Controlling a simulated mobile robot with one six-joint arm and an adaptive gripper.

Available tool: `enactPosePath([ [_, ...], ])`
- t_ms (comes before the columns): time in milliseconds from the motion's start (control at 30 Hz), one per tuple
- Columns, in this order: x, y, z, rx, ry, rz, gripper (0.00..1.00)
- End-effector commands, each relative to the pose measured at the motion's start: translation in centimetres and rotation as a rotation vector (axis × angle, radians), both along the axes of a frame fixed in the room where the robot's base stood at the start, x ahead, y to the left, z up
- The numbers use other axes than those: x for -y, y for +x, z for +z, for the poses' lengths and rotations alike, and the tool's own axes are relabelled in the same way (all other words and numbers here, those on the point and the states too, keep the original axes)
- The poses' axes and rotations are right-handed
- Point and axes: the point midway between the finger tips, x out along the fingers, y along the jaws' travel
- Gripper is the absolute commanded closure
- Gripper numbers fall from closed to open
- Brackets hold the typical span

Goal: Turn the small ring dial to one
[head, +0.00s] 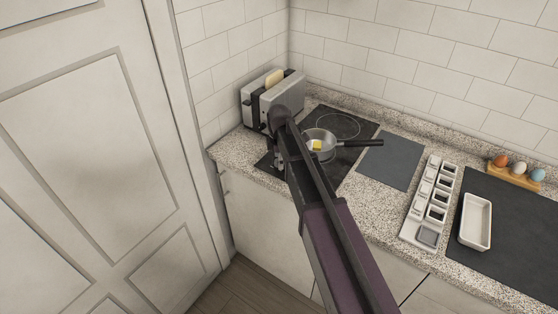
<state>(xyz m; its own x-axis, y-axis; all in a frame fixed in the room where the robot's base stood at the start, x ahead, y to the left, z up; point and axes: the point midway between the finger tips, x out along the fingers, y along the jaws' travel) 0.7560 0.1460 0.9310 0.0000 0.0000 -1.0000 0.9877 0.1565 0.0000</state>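I cannot make out the small ring dial in the head view; it may be too small or hidden behind my arm. The black glass hob (357,132) lies on the counter, with a ring marking on its far part. A silver and black toaster (290,93) stands at the hob's far left, with a slice of bread in its slot. My gripper (274,162) is over the hob's front left part, below the toaster. My arm and the dark clutter around the gripper hide its fingers, so its opening cannot be told.
A grey pan (321,138) with a yellow piece in it sits on the hob, handle pointing right. To the right are a dark mat (390,160), a white multi-compartment holder (411,231), a white dish (475,221) and several eggs in a wooden holder (514,174).

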Motion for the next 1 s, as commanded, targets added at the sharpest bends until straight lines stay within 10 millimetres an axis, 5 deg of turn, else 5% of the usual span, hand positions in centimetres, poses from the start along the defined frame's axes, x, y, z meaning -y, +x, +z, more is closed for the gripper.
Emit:
enactPosePath([
  [33,0.0,0.0,0.0,0.0,0.0,0.0,0.38],
  [233,0.0,0.0,0.0,0.0,0.0,0.0,0.97],
  [267,0.0,-0.01,-0.01,0.0,0.0,0.0,1.0],
  [1000,0.02,-0.1,-0.04,-0.002,0.0,-0.22,1.0],
])
